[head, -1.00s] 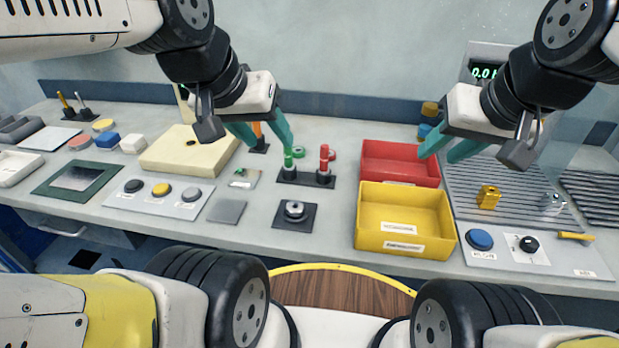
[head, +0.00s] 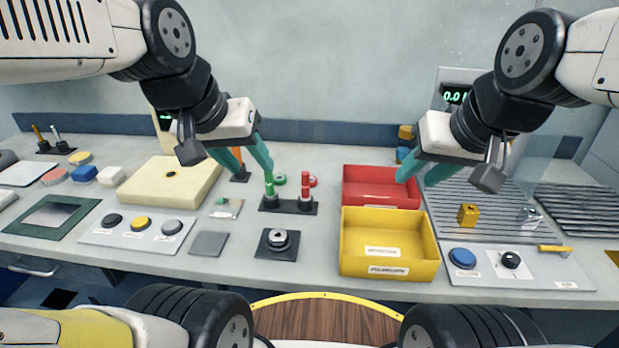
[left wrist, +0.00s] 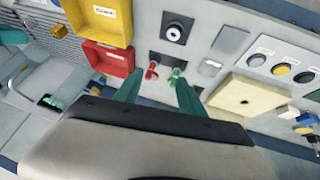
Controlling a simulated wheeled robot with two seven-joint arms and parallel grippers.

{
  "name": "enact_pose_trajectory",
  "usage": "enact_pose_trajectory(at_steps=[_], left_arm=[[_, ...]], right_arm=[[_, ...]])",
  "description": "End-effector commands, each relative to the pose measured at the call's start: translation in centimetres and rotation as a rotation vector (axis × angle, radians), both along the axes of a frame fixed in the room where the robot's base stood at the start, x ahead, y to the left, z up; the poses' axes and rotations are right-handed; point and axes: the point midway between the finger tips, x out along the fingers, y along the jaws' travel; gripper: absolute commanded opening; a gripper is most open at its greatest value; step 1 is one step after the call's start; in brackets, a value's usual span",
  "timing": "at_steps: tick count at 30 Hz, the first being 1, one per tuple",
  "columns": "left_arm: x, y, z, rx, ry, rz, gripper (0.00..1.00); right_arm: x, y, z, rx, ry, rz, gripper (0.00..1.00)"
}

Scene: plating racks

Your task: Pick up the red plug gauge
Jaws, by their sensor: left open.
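The red plug gauge (head: 305,187) stands upright at the right end of a small black holder (head: 288,206). A green plug gauge (head: 269,187) stands upright at the holder's left end. My left gripper (head: 254,165) is open and empty, its teal fingers above and behind the green gauge, left of the red one. In the left wrist view the red gauge (left wrist: 152,71) and green gauge (left wrist: 176,76) both appear between the spread fingers (left wrist: 159,80). My right gripper (head: 419,180) looks open and empty near the red bin's right side.
A red bin (head: 352,187) and a yellow bin (head: 388,269) stand right of the holder. A dark plate with a metal ring (head: 278,241) lies in front of it. A cream block (head: 185,180) and button panel (head: 110,236) are left.

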Motion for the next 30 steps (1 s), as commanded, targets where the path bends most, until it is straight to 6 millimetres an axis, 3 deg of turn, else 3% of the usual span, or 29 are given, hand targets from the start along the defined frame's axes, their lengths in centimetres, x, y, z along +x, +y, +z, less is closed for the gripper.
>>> enact_pose_trajectory(at_steps=[8,14,18,24,30], left_arm=[[8.2,-1.7,-1.5,0.027,0.186,-0.055,0.47],[14.5,-3.7,-5.1,0.085,0.319,-0.085,0.47],[18.3,-5.3,-8.6,0.143,0.402,-0.104,0.47],[21.5,-7.0,-12.8,0.214,0.476,-0.123,0.47],[22.4,-7.6,-14.7,0.239,0.499,-0.128,0.47]], right_arm=[[0.0,0.0,0.0,0.0,0.0,0.0,0.36],[0.0,0.0,0.0,0.0,0.0,0.0,0.36],[0.0,0.0,0.0,0.0,0.0,0.0,0.36],[0.0,0.0,0.0,0.0,0.0,0.0,0.36],[0.0,0.0,0.0,0.0,0.0,0.0,0.36]])
